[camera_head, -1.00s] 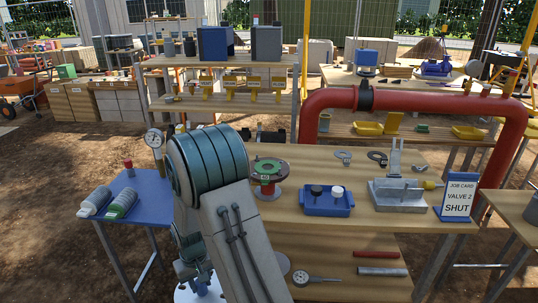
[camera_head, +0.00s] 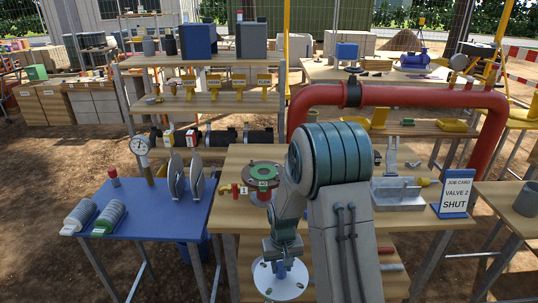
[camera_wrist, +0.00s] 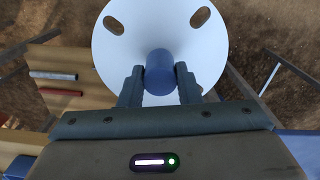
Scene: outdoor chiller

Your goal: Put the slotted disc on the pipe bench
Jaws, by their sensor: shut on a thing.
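The slotted disc (camera_head: 292,288) is a flat white plate with a blue knob at its centre. In the wrist view two oval slots show in the disc (camera_wrist: 205,45). My gripper (camera_wrist: 160,82) is shut on the blue knob (camera_wrist: 160,65). In the head view my gripper (camera_head: 281,262) hangs low, with the disc in front of the wooden bench (camera_head: 237,213) and apart from its top. This bench stands before a big red pipe (camera_head: 420,97); I cannot tell for certain that it is the pipe bench. My arm hides the middle of its top.
The bench top carries a green-and-red flange (camera_head: 263,178), a grey fixture (camera_head: 398,193) and a job card stand (camera_head: 455,193). A blue table (camera_head: 150,207) at left holds a gauge (camera_head: 140,146), upright discs and ribbed parts. Rods (camera_wrist: 52,75) lie at left in the wrist view.

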